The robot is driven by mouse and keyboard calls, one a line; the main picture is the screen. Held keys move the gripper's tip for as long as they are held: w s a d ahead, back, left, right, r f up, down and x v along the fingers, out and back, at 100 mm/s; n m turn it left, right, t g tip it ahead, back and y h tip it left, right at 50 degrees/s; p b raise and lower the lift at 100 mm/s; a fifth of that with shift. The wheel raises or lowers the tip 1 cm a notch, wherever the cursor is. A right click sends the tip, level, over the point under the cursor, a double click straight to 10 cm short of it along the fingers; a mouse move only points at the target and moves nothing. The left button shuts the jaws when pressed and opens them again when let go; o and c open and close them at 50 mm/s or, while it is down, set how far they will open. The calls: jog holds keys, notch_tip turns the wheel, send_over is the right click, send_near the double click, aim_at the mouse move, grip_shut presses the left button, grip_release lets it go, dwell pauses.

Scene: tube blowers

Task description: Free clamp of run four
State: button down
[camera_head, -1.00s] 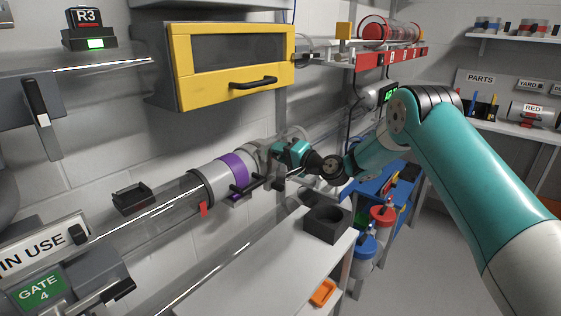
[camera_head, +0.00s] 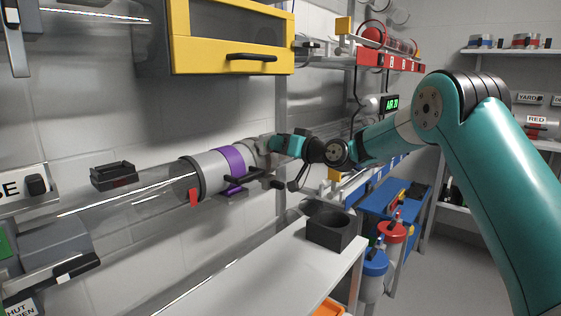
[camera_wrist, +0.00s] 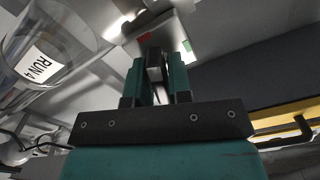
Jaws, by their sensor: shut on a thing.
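The run four tube is clear, and its label "RUN 4" (camera_wrist: 38,67) shows at the left of the wrist view. In the head view its joint has a grey collar (camera_head: 208,174) and a purple band (camera_head: 231,164). Black handles (camera_head: 252,175) stick out below and beside the band. My gripper (camera_head: 275,145) is at the right end of this joint, by the grey clamp part (camera_head: 252,150). In the wrist view my gripper (camera_wrist: 156,80) is shut on a small dark grey block (camera_wrist: 154,66), apparently the clamp's lever. Most of the clamp is hidden there.
A yellow-framed cabinet (camera_head: 232,38) hangs above the joint. Below is a white bench (camera_head: 250,275) with a black square holder (camera_head: 336,230). A blue table (camera_head: 392,197) and blue and red canisters (camera_head: 373,262) stand to the right. A small black tray (camera_head: 114,175) is on the wall.

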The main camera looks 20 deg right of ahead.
jog(key=n+b, duration=0.2)
jog(key=b, duration=0.1)
jog(key=shift+f+n, duration=0.2)
jog(key=shift+n, duration=0.2)
jog(key=shift+r+n+b, duration=0.1)
jog(key=shift+n+b, duration=0.4)
jog(key=shift+b, duration=0.3)
jog(key=shift+r, duration=0.1)
jog(key=c, duration=1.1)
grip_release()
jog(key=shift+c, duration=0.2)
jog(key=b+v, duration=0.1)
jog(key=v, duration=1.6)
jog(key=shift+s, duration=0.15)
jog(key=shift+d, duration=0.1)
